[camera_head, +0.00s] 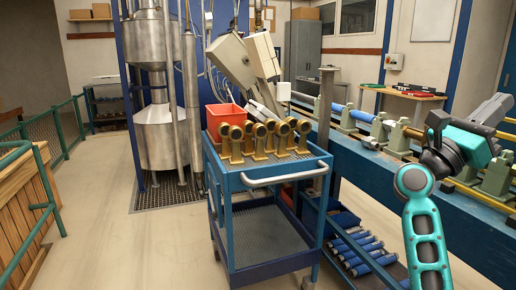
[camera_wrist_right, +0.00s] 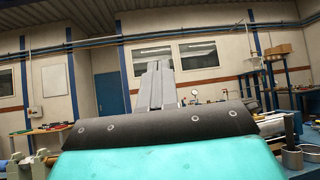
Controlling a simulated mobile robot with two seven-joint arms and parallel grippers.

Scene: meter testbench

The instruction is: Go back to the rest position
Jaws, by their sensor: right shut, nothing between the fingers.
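My right arm shows at the right side of the head view, teal and grey, raised in front of the blue test bench (camera_head: 440,215). My right gripper (camera_head: 497,107) is at its upper end, pointing up and to the right. In the right wrist view the grey fingers (camera_wrist_right: 158,84) are together, with nothing between them, and point toward the far wall and windows. My left arm and left gripper are not in view.
A blue trolley (camera_head: 262,178) with brass meters (camera_head: 236,143) and a red bin (camera_head: 225,117) stands at the middle. Blue cylinders (camera_head: 362,250) lie on a low shelf. A wooden crate (camera_head: 30,205) and green railing (camera_head: 62,130) are left. The left floor (camera_head: 120,240) is clear.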

